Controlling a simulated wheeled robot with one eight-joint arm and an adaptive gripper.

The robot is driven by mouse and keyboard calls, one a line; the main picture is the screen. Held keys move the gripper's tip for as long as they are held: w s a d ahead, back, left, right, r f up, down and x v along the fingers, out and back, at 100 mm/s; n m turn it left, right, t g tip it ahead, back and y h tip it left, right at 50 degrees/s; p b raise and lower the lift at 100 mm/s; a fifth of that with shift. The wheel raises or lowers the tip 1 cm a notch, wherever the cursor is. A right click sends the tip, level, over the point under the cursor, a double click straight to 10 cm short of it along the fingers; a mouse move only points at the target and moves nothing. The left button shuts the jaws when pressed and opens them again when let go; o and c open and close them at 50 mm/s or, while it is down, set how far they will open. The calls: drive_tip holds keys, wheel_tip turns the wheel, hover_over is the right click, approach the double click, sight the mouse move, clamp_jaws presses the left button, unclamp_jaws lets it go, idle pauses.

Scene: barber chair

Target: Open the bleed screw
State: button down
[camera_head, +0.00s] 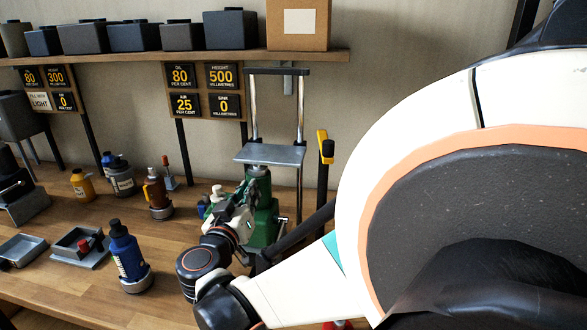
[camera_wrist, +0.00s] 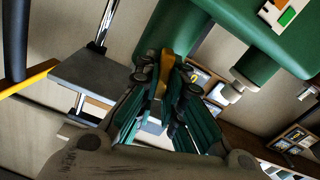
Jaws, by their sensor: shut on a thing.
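The green jack-like unit (camera_head: 262,215) stands on the bench under a grey plate. Its green body (camera_wrist: 245,35) fills the upper right of the wrist view. My gripper (camera_head: 245,195) is at the left side of this unit. In the wrist view my gripper (camera_wrist: 167,62) has its fingertips close together against the green body. It is shut on a small part there, which appears to be the bleed screw; the fingers hide most of it. A tan strip shows between the fingers. A pale stubby fitting (camera_wrist: 229,93) sticks out of the green body to the right of the fingers.
The grey plate (camera_head: 270,155) sits between two chrome posts above the unit. A dark blue bottle (camera_head: 126,255) stands on the bench left of my arm. Trays (camera_head: 22,250) and small bottles lie farther left. A yellow-topped black post (camera_head: 323,150) stands at right.

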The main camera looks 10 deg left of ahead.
drive_tip(key=n, duration=0.5)
drive_tip(key=shift+a+f+n, duration=0.15)
drive_tip(key=shift+a+n, duration=0.1)
drive_tip(key=shift+n, duration=0.05)
drive_tip(key=shift+a+f+n, duration=0.1)
drive_tip(key=shift+f+n, duration=0.1)
drive_tip(key=shift+n, duration=2)
drive_tip(key=c, duration=1.7)
unclamp_jaws()
